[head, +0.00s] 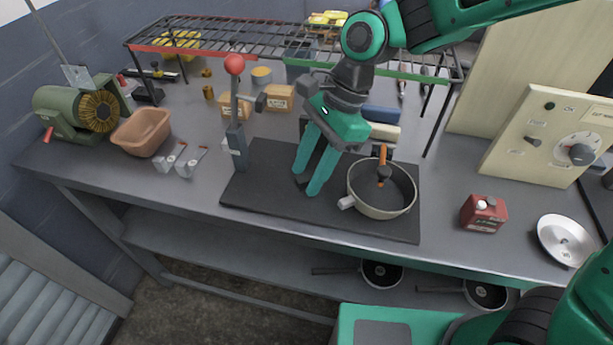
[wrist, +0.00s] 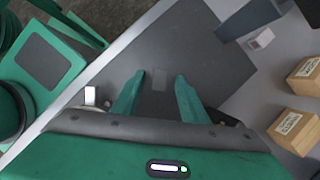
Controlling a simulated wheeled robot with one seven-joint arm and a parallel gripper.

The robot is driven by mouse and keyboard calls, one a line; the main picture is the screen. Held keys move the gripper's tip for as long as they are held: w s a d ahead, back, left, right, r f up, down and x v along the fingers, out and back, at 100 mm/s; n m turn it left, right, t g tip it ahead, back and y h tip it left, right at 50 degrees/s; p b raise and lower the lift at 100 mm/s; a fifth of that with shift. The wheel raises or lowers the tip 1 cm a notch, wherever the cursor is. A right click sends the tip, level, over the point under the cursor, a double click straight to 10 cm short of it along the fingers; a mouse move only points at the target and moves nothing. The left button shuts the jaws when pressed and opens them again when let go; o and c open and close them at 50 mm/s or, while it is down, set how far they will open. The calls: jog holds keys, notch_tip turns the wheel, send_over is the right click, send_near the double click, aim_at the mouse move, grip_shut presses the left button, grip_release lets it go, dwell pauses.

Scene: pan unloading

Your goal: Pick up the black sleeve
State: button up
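A small dark block (head: 299,181), which may be the black sleeve, shows at my gripper's fingertips on the dark mat (head: 262,165) in the head view. In the wrist view a flat grey-black rectangle (wrist: 160,78) lies between the fingertips; I cannot tell whether the fingers touch it. My gripper (head: 307,183) points down over the mat, left of the pan, and its green fingers stand apart; they also show apart in the wrist view (wrist: 160,82). The cream-rimmed dark pan (head: 393,211) stands on the mat with an orange-and-black object (head: 382,170) in it.
A lever post with a red ball (head: 234,65) stands at the mat's left edge. Brown boxes (head: 279,97) lie behind it under a wire rack (head: 200,40). The mat's front left is clear.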

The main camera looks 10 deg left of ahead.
grip_shut()
jog(key=shift+r, duration=0.1)
